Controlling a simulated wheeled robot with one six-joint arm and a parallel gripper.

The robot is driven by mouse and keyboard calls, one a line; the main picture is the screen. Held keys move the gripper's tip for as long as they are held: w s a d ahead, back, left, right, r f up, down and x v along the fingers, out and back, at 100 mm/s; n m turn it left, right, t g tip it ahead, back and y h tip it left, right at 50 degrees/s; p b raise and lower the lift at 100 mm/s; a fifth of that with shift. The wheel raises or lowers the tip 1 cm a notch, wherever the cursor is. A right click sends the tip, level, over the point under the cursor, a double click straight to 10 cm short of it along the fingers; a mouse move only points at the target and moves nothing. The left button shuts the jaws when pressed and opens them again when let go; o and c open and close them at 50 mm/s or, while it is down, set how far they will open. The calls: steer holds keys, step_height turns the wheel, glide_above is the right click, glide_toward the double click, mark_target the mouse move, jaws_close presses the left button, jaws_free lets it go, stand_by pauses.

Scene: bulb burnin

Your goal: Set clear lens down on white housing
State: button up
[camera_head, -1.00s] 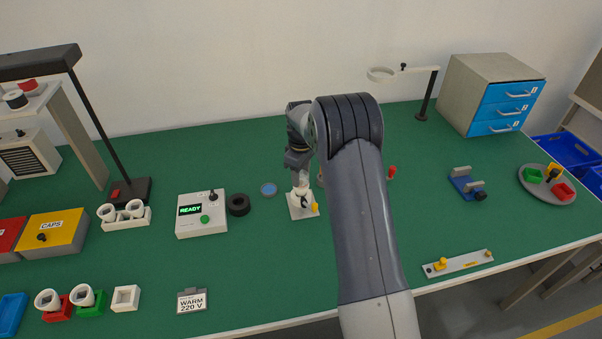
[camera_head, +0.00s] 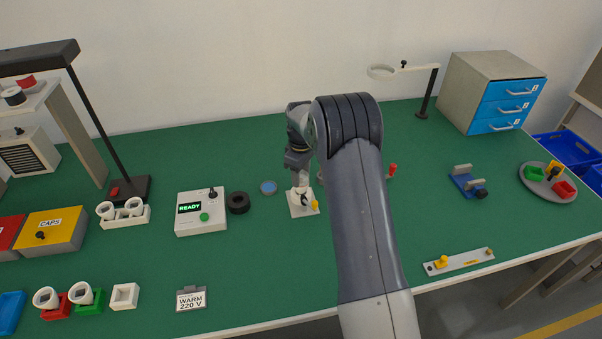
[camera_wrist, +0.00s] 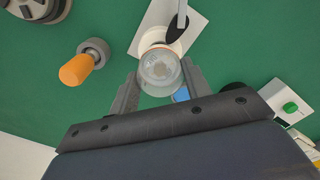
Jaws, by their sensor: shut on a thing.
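The clear lens (camera_wrist: 160,72) is a round transparent cup between the two fingers of my gripper (camera_wrist: 158,90) in the wrist view. My gripper is shut on it. The white housing (camera_wrist: 165,36) shows as a pale round part just beyond the lens, partly covered by it, on a white base plate (camera_wrist: 148,18). A dark-tipped grey lever lies over the housing. Whether lens and housing touch, I cannot tell. In the head view my gripper (camera_head: 301,184) is low over the white base plate (camera_head: 295,211), and the lens is too small to make out.
A tester box reading READY (camera_head: 201,225), a black ring (camera_head: 238,203) and a blue disc (camera_head: 268,187) are to the left. A magnifier stand (camera_head: 426,95) rises behind.

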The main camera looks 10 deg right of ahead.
mark_target(301, 174)
steer(key=o, duration=1)
step_height(301, 174, up, 11)
steer(key=b, duration=0.1)
steer(key=shift+b, duration=0.3)
steer(key=shift+f, duration=0.2)
step_height(301, 174, down, 11)
steer(key=shift+r+p, duration=0.15)
steer(key=shift+p, duration=0.7)
steer(key=shift+r, duration=0.3)
steer(key=shift+f, duration=0.1)
